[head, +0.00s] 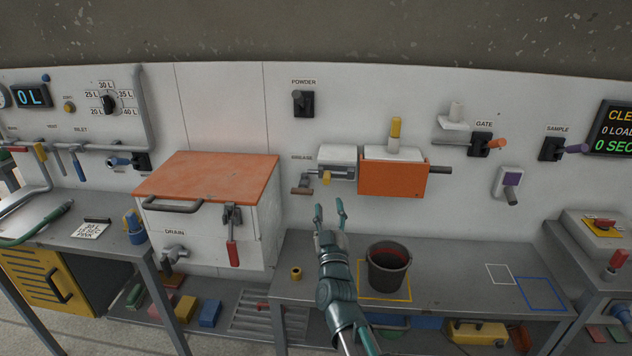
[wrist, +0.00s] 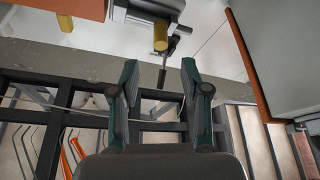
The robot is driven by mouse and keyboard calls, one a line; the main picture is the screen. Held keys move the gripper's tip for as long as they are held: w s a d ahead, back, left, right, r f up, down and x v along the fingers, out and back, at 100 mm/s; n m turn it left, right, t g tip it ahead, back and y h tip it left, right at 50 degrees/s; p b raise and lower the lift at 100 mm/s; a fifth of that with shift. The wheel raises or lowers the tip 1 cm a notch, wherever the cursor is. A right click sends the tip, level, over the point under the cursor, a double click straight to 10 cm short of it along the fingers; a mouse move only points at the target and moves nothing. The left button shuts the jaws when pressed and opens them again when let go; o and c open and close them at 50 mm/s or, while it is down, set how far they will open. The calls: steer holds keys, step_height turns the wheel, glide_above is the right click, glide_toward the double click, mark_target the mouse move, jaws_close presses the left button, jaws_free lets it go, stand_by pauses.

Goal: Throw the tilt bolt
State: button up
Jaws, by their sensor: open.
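A grey bolt-like fitting with a yellow knob (head: 326,177) sits on the wall left of the orange box (head: 392,178); no label names it as the tilt bolt. In the wrist view a yellow knob (wrist: 160,36) shows ahead of the fingers at the top centre. My gripper (head: 330,208) is open and empty, its fingers pointing up just below the yellow knob and apart from it. In the wrist view, my gripper (wrist: 160,70) shows two spread fingers with nothing between them.
A white cabinet with an orange lid (head: 205,175) stands further left. A black bucket (head: 388,268) stands on the bench (head: 450,290) at right of my arm.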

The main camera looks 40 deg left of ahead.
mark_target(326, 183)
steer(key=p+x, duration=0.2)
steer(key=x, duration=0.8)
steer(key=shift+w+a+r, duration=0.15)
steer(key=shift+w+a, duration=0.1)
steer(key=shift+a, duration=0.05)
jaws_close()
